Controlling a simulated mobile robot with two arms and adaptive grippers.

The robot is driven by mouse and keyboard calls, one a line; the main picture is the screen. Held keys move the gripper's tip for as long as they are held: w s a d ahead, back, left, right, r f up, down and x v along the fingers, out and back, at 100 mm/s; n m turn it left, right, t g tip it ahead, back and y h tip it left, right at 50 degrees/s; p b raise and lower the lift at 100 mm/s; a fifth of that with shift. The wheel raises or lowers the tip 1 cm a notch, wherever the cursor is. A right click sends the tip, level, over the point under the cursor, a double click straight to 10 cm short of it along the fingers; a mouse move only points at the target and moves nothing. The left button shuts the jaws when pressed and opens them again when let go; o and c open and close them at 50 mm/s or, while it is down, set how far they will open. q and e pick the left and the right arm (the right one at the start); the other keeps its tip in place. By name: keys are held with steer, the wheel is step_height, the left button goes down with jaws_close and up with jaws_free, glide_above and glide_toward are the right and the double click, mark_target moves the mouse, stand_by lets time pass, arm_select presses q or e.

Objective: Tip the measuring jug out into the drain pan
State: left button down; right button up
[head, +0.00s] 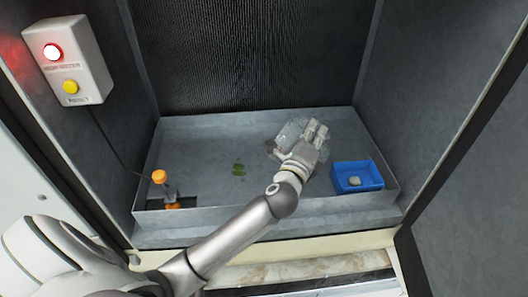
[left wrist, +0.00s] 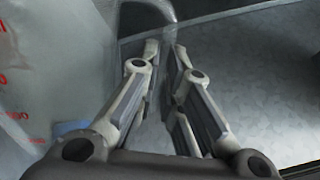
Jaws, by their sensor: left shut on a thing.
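The clear measuring jug (head: 291,131) is over the middle right of the grey drain pan (head: 205,128) in the head view. In the left wrist view the see-through jug (left wrist: 45,75), with red markings, fills the left side. My left gripper (head: 313,136) is at the jug's right side; the left wrist view shows its fingers (left wrist: 168,70) closed on the jug's handle (left wrist: 152,10). The jug's tilt and contents are hard to make out. My right gripper is not in view.
A blue tray (head: 346,184) with a pale lump (head: 354,181) is at the pan's right. An orange-topped float device (head: 160,177) stands at its left. A box (head: 85,59) with a red light is on the left wall.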

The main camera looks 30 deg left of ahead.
mark_target(325, 155)
arm_select(q)
steer(key=d+m+p, duration=0.1)
steer(key=m, duration=0.1)
steer(key=d+m+p, duration=0.1)
steer(key=m, duration=0.1)
steer(key=d+f+m+p, duration=0.1)
steer(key=d, duration=0.1)
steer(key=shift+w+m+h+p, duration=0.3)
steer(key=shift+m+h+p, duration=0.1)
steer(key=w+d+f+m+p, duration=0.1)
steer(key=d+f+m, duration=0.3)
steer(key=m, duration=0.4)
steer(key=shift+d+f+p, duration=0.25)
steer(key=shift+d+p, duration=0.25)
steer(key=shift+d, duration=0.35)
